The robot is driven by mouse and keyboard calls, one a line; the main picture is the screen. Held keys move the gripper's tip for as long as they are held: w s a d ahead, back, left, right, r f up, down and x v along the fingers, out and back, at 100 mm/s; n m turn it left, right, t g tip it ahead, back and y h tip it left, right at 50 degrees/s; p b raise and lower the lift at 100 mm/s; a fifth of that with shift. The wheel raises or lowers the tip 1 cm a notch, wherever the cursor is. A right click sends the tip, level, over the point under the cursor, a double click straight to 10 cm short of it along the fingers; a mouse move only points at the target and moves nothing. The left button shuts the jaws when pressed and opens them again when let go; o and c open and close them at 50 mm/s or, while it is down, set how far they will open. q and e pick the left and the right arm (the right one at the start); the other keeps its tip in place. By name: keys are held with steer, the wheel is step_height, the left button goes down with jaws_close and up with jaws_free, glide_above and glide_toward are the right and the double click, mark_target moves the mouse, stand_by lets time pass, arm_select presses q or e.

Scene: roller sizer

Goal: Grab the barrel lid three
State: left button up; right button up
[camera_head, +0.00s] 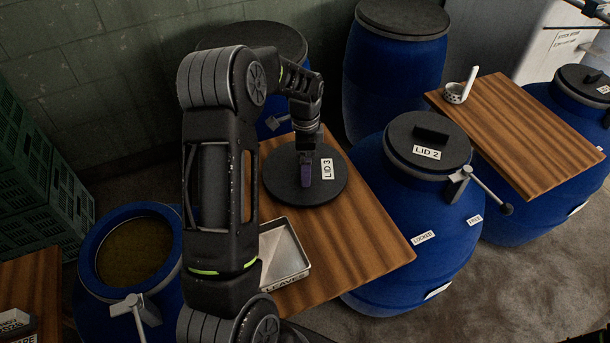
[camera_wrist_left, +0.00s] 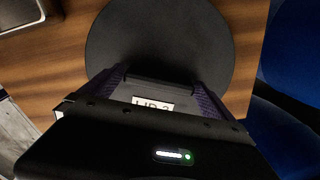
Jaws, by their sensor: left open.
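The black round lid labelled LID 3 (camera_head: 328,190) lies flat on a wooden board between the barrels. It also fills the middle of the left wrist view (camera_wrist_left: 160,45). My left gripper (camera_head: 306,172) is over the lid, pointing down at its handle area. In the left wrist view its two purple-padded fingers (camera_wrist_left: 163,88) are apart, one on each side of the lid's label and what looks like its dark handle. Whether the fingers touch the handle cannot be told. My right gripper is not in view.
An open blue barrel (camera_head: 92,255) stands at left. A metal tray labelled LEAVES (camera_head: 290,275) sits on the board (camera_head: 375,245) near the lid. A blue barrel with LID 2 (camera_head: 405,205) stands right, its clamp lever (camera_head: 490,190) sticking out. Green crates (camera_head: 35,185) stand far left.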

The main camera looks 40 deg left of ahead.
arm_select(q)
steer(key=shift+f, duration=0.15)
steer(key=shift+c, duration=0.2)
stand_by(0.3)
steer(key=c, duration=1.5)
steer(key=shift+o, duration=0.2)
step_height(320, 180, up, 9)
steer(key=shift+b, duration=1)
steer(key=shift+r, duration=0.55)
